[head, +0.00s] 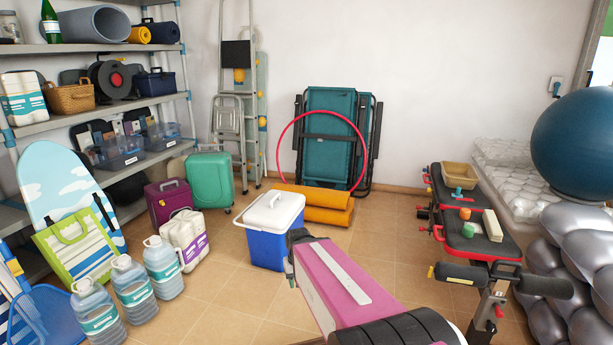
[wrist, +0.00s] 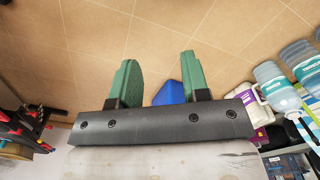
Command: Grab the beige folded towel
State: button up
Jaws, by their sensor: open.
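A small cream block-like item (head: 492,225), which looks like the beige folded towel, lies on the dark padded bench (head: 470,243) at the right of the head view. It is too small to make out folds. My gripper shows in the wrist view (wrist: 158,65), its two green fingers apart with nothing between them. It points over bare tiled floor. In the head view my arm reaches forward at the centre, well left of the bench, and its fingers are mostly hidden. The towel cannot be made out in the wrist view.
The bench also holds a tan tray (head: 459,177), a blue item (head: 456,194), and small orange (head: 465,214) and green (head: 468,230) pieces. A blue-and-white cooler (head: 268,245) stands beside my arm. Silver balls (head: 573,250) crowd the bench's right. Floor between cooler and bench is clear.

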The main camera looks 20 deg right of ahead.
aim_at(493, 230)
jog(key=i+z, duration=0.2)
jog(key=z, duration=0.2)
jog(key=i+z, duration=0.25)
jog(key=z, duration=0.15)
jog(key=i+j+z, duration=0.1)
jog(key=z, duration=0.3)
jog(key=i+j+z, duration=0.2)
jog(key=z, duration=0.25)
jog(key=i+j+z, duration=0.25)
jog(key=z, duration=0.15)
jog(key=i+j+z, duration=0.6)
jog(key=z, duration=0.2)
